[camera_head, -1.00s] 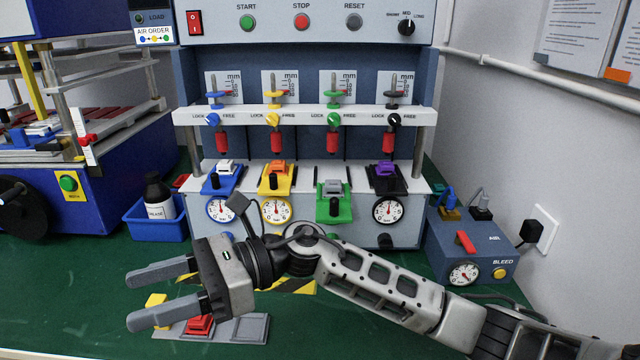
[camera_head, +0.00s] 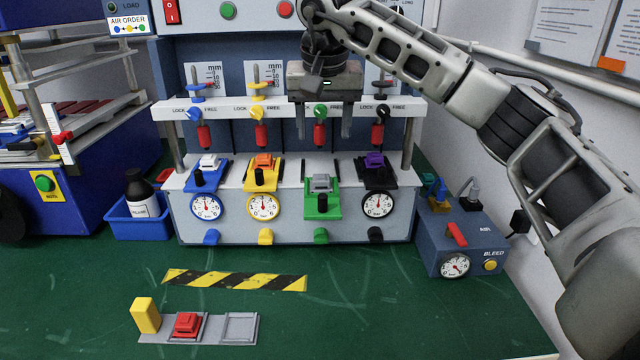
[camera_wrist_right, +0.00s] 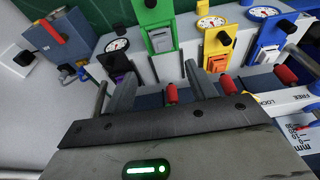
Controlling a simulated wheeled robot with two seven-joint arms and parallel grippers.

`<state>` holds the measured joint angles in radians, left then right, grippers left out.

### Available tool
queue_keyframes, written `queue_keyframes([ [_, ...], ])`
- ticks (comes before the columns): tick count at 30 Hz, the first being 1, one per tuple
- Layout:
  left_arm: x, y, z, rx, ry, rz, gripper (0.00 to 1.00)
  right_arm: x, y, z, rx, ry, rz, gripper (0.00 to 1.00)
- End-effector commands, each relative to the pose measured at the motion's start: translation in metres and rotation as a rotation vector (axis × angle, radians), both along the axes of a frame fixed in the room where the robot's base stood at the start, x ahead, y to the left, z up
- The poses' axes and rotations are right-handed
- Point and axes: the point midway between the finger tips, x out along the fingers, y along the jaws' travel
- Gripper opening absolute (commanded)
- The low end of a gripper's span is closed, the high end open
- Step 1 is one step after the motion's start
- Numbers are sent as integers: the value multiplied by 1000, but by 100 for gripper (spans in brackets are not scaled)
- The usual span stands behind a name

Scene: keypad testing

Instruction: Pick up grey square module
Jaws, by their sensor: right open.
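The grey square module (camera_head: 321,183) sits on the green fixture (camera_head: 323,208), third from the left on the test station; in the wrist view the module (camera_wrist_right: 161,42) shows ahead of the fingers. My right gripper (camera_head: 323,132) is open and empty, pointing down above and behind the module, in front of the green column. Its two fingers straddle the red plunger there, and the gripper (camera_wrist_right: 160,72) is apart from the module. My left gripper is out of view.
A white crossbar (camera_head: 290,108) with knobs and plungers runs just behind my fingers. Neighbouring fixtures hold white (camera_head: 209,161), orange (camera_head: 264,160) and purple (camera_head: 374,160) modules. A grey tray (camera_head: 240,328) with a red module (camera_head: 187,323) lies on the open green bench. The air box (camera_head: 465,235) stands right.

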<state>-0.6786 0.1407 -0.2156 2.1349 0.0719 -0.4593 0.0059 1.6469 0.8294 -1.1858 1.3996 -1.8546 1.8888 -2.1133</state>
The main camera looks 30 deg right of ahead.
Motion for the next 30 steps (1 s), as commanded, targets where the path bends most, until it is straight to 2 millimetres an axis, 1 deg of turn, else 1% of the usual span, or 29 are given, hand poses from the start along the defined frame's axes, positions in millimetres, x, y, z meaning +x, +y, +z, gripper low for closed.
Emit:
queue_keyframes([
  [1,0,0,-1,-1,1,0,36,2,-2,-13,0,4,0,56],
  [3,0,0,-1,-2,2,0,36,6,-3,-26,2,3,0,56],
  [7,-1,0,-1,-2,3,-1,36,11,-6,-46,2,1,0,56],
  [9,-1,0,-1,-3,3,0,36,12,-7,-53,2,0,1,56],
  [14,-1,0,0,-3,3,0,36,15,-8,-62,4,0,1,56],
  [17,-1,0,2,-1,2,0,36,18,-10,-74,3,1,0,56],
  [21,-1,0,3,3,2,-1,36,24,-12,-95,3,1,0,56],
  [24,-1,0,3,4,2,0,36,26,-13,-104,4,0,1,56],
  [30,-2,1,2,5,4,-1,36,28,-14,-108,4,-3,1,56],
])
